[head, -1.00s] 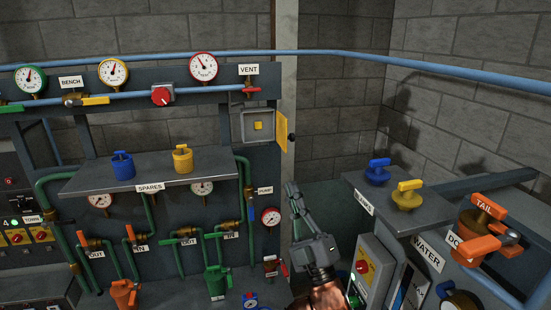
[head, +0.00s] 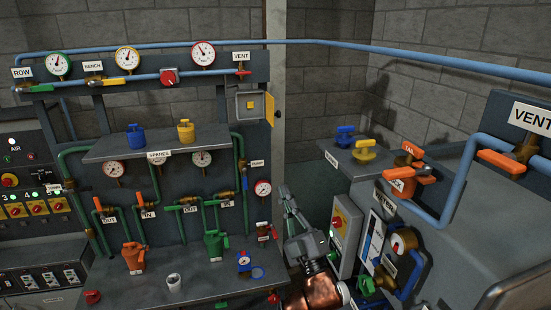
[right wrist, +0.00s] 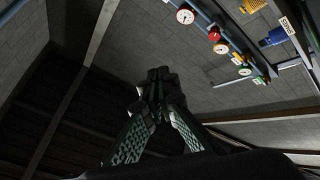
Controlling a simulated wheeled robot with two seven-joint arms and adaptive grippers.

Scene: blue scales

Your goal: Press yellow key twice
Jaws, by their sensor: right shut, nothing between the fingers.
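A small yellow square key (head: 250,105) sits in an open grey box (head: 241,113) on the back frame. The box's yellow door (head: 269,107) stands open to its right. My right gripper (head: 285,190) is shut and empty, pointing up, below and right of the box in the picture and apart from it. In the right wrist view the shut fingers (right wrist: 158,75) have nothing between them; the key cannot be made out there. My left gripper is not in view.
A shelf (head: 110,150) with a blue (head: 136,138) and a yellow canister (head: 186,133) stands left of the box. A blue pipe (head: 340,43) runs above. A grey control box (head: 345,235) stands close right of my right gripper. Yellow squares with red knobs (head: 33,208) are far left.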

